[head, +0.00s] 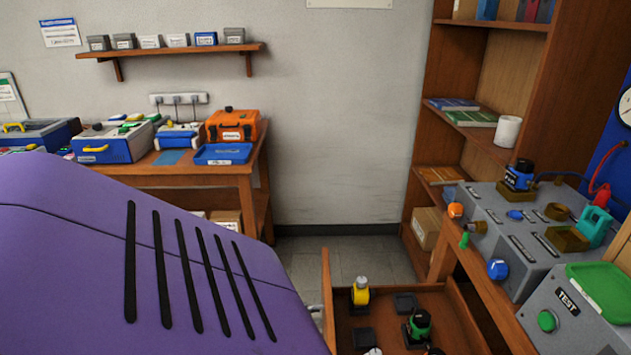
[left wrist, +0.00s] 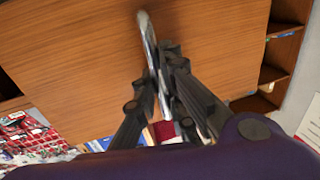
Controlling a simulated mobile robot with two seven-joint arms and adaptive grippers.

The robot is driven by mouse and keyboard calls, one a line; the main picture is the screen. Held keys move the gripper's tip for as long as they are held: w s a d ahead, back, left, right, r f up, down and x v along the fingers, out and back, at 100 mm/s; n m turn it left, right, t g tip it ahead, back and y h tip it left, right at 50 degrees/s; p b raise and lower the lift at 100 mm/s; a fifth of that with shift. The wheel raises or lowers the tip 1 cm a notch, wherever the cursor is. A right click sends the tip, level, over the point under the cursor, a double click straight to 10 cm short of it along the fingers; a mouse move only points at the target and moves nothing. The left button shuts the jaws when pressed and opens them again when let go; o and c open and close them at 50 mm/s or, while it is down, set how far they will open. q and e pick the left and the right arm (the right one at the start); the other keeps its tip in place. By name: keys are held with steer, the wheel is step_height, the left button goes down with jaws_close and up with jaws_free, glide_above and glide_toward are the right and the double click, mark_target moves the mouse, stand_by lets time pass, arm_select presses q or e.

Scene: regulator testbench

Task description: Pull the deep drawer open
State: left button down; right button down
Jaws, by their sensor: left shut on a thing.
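The deep drawer (head: 455,305) is out from the bench at the lower right of the head view, its inside showing. It holds a yellow-topped part (head: 360,292), a green-topped part (head: 418,327) and dark blocks. In the left wrist view, its wooden front (left wrist: 85,50) carries a curved metal handle (left wrist: 147,32). My left gripper (left wrist: 160,80) is shut on this handle, its dark fingers on both sides of the bar. In the head view my purple arm hides the left gripper. My right gripper is not in view.
The testbench (head: 475,262) with a grey panel unit (head: 520,235) stands right of the drawer. A tall bookshelf (head: 425,100) is behind it. A side table (head: 205,172) with cases stands at the back left. Some floor (head: 370,250) is clear beyond the drawer.

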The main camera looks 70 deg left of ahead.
arm_select(q)
steer(key=c, duration=2.1)
jaws_free()
steer(key=shift+s, duration=0.1)
steer(key=s, duration=0.4)
steer(key=s+a, duration=0.1)
steer(key=s, duration=0.2)
steer(key=s+a, duration=0.1)
steer(key=s, duration=0.3)
steer(key=shift+s+a, duration=0.15)
steer(key=shift+s, duration=0.2)
